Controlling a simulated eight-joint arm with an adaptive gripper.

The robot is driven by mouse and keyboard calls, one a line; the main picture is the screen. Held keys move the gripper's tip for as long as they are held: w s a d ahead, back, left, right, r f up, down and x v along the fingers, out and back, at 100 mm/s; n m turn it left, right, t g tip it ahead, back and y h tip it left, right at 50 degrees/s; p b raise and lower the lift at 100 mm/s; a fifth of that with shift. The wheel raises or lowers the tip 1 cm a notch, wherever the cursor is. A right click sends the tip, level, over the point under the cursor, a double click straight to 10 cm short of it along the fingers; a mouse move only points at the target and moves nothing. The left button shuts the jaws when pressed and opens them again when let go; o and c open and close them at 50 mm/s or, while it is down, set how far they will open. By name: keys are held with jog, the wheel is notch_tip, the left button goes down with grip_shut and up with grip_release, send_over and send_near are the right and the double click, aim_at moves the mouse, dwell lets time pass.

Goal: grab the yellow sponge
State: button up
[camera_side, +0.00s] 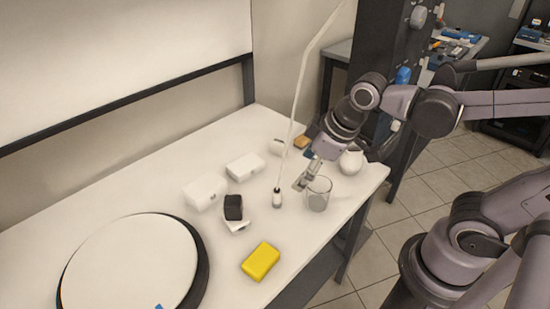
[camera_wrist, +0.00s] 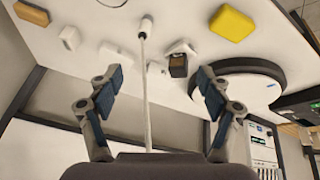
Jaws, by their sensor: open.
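The yellow sponge (camera_side: 261,261) lies flat near the front edge of the white table, in front of the dark block and right of the turntable in the side view. It also shows at the top right of the wrist view (camera_wrist: 232,23). My gripper (camera_side: 303,184) is above the back right part of the table, close to a clear glass, well behind and to the right of the sponge. In the wrist view my gripper (camera_wrist: 159,84) has its two fingers wide apart, with nothing gripped between them. The sponge is outside the fingers, beyond the right one.
A clear glass (camera_side: 318,195) stands beside my gripper. A thin white rod (camera_side: 290,125) rises from the table. White boxes (camera_side: 205,191), a dark block (camera_side: 233,207), a brown block (camera_side: 301,142) and a large round turntable (camera_side: 130,262) also stand there. The table around the sponge is clear.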

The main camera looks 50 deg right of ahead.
jog(key=w+a+f+n+g, duration=0.1)
jog(key=a+f+n+g, duration=0.25)
jog(key=a+n, duration=0.5)
jog(key=n+g, duration=0.2)
jog(key=n, duration=0.3)
send_over(261, 258)
notch_tip(261, 258, down, 4)
jog(key=shift+t+h, duration=0.25)
jog(key=shift+h, duration=0.15)
jog(key=shift+f, duration=5.3)
jog(key=c, duration=0.9)
